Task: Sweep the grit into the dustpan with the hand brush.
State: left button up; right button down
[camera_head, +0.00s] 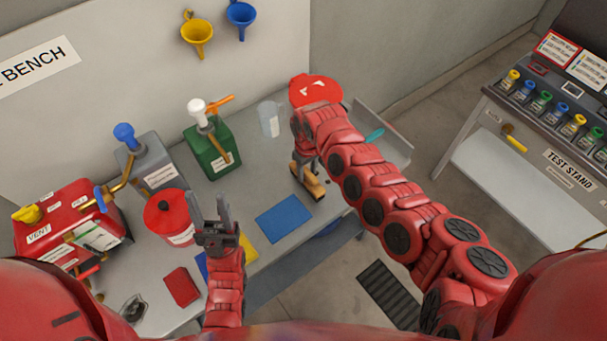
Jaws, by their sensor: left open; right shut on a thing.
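My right gripper (304,158) is shut on the hand brush (308,182), which has a tan body. It holds the brush at the grey bench top, behind the blue cloth; I cannot tell whether the bristles touch the surface. My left gripper (209,203) is open and empty, pointing up over the bench beside the red-lidded can. A teal piece (374,135) shows past my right arm; it may be the dustpan's handle, with the rest hidden by the arm. I cannot make out the grit.

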jog(key=shift+w+d+f+b, duration=0.1)
jog(key=shift+w+d+b, duration=0.6)
jog(key=shift+d, duration=0.3)
jog(key=shift+w+d+b, duration=0.55)
jog(key=shift+d+b, duration=0.15)
jog(key=shift+d, duration=0.05)
jog(key=shift+w+d+b, duration=0.55)
jog(key=shift+d+b, duration=0.15)
jog(key=shift+d, duration=0.05)
jog(key=shift+w+d, duration=0.25)
jog(key=shift+d+b, duration=0.1)
jog(key=shift+b, duration=0.2)
jog(key=shift+w+d, duration=0.1)
jog(key=shift+w+d+r+b, duration=0.2)
jog(key=shift+w+d+b, duration=0.25)
jog(key=shift+b, duration=0.2)
jog(key=shift+w+d+r+b, duration=0.15)
jog(key=shift+w+d+b, duration=0.15)
jog(key=shift+d+b, duration=0.3)
jog(key=shift+w+d+r+b, duration=0.25)
jog(key=shift+w+d+b, duration=0.2)
jog(key=shift+b, duration=0.25)
